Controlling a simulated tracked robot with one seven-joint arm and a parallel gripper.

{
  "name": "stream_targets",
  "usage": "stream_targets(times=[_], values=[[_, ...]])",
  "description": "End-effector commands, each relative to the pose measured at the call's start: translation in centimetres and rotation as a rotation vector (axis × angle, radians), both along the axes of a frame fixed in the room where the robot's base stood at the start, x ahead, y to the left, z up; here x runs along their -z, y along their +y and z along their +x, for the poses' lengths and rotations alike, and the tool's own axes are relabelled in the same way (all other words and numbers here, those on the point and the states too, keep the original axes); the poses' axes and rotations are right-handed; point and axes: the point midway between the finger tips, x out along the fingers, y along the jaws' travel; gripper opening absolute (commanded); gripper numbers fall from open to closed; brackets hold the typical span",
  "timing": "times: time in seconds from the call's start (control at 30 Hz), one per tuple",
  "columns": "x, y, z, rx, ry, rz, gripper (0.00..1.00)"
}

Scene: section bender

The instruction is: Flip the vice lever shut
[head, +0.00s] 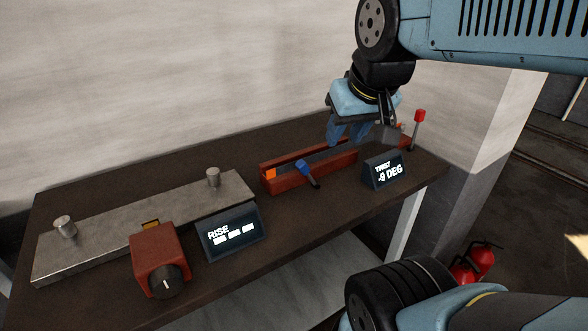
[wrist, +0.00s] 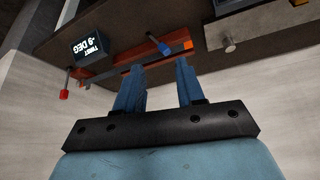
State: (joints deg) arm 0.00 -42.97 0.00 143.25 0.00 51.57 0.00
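The red vice (head: 330,176) is a long low channel at the back right of the bench, with a dark bar (head: 318,160) lying along it. A lever with a blue grip (head: 307,172) sits on its front side, tilted outward; it also shows in the wrist view (wrist: 166,48). A second, upright lever with a red knob (head: 419,116) stands at the right end, and in the wrist view (wrist: 63,94) on the left. My gripper (head: 347,138) is open and empty above the vice's right part, apart from both levers. Its two blue fingers show in the wrist view (wrist: 158,78).
A small display (head: 385,171) reading "TWIST -9 DEG" stands in front of the vice's right end. A "RISE" display (head: 233,236), a red box with a black knob (head: 160,262) and a metal plate with two pegs (head: 110,232) are left. A wall stands behind.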

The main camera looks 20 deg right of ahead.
Motion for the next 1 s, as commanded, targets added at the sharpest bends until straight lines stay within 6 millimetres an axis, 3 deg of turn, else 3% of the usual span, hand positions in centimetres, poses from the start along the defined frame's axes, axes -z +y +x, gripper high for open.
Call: stream_targets(times=[0.4,1.0], values=[[1.6,0.2,1.6,-0.106,0.136,-0.099,0.0],[6.2,2.0,6.4,-0.451,0.52,-0.446,0.0]])
